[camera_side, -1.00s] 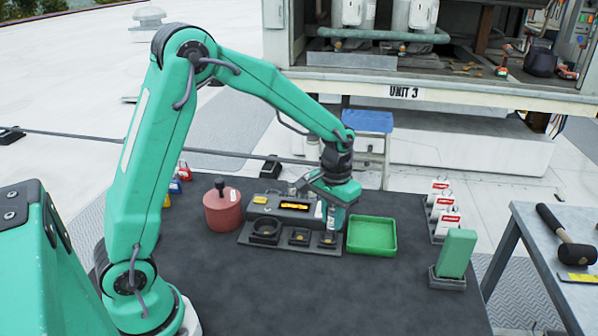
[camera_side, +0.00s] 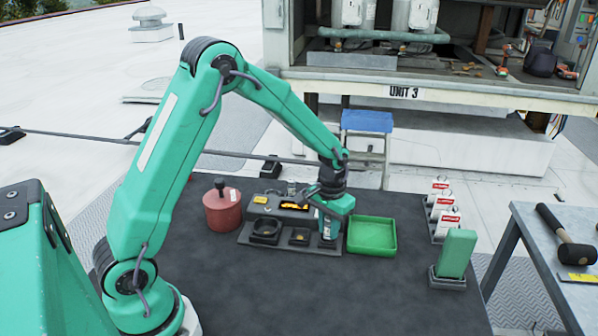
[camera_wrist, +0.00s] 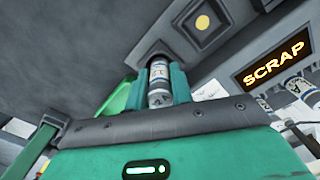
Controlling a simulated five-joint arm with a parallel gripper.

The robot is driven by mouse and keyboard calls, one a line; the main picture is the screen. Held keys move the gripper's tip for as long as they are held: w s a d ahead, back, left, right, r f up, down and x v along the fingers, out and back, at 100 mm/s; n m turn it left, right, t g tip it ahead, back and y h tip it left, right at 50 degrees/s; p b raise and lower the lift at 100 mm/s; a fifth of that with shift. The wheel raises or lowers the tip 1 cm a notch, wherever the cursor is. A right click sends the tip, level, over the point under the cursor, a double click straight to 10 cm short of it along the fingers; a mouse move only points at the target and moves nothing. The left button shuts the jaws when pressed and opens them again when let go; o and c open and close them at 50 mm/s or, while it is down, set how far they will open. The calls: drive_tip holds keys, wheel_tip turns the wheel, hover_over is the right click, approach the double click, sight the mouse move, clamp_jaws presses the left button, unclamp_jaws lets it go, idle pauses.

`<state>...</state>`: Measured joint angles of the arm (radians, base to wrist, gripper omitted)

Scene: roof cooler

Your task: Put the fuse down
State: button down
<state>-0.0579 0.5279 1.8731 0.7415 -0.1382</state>
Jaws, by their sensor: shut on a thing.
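The fuse (camera_wrist: 159,84), a pale cylinder with a printed label, stands between the jaws in the wrist view. My gripper (camera_wrist: 160,86) is shut on it. In the side view my gripper (camera_side: 328,238) is low over the right-hand end of the dark tester plate, just left of the green tray (camera_side: 371,251). The fuse's far end meets a dark recess in the wrist view; I cannot tell how deep it sits. The tester (camera_side: 270,205) has a lit display (camera_wrist: 277,59) reading SCRAP.
A square holder with a yellow centre (camera_wrist: 202,22) is beside the fuse. A red pot (camera_side: 222,208) stands left of the tester. The front of the mat (camera_side: 300,295) is clear.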

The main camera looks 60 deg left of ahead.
sight(329, 219)
drive_tip(key=shift+f, duration=0.35)
drive_tip(key=c, duration=1.2)
unclamp_jaws()
drive_tip(key=shift+r, duration=0.1)
wheel_tip(329, 219, up, 12)
drive_tip(key=shift+r, duration=0.3)
